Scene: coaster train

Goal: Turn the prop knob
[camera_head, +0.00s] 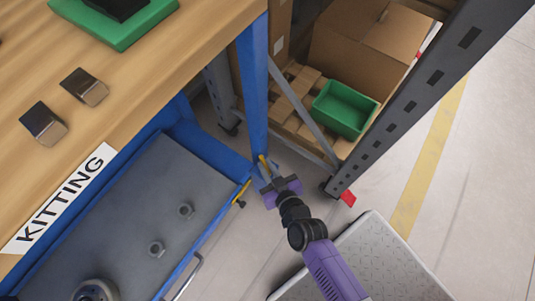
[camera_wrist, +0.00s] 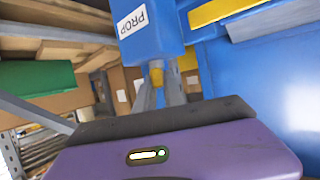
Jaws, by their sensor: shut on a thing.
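The PROP label (camera_wrist: 133,22) is on a blue post in the wrist view. Just below it, the small yellow prop knob (camera_wrist: 157,72) sits between the grey fingers of my gripper (camera_wrist: 160,92). My gripper is shut on it, though the fingers hide much of it. In the head view, my gripper (camera_head: 268,177) reaches the foot of the blue table leg (camera_head: 254,90), where a bit of yellow (camera_head: 263,160) shows at its tips. The knob's angle cannot be told.
A wooden bench (camera_head: 130,90) marked KITTING carries two metal blocks. Below it is a grey panel (camera_head: 120,210) in a blue frame. A grey rack (camera_head: 400,100) with a green bin (camera_head: 345,108) and cartons stands right of my gripper. Open floor (camera_head: 480,170) lies further right.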

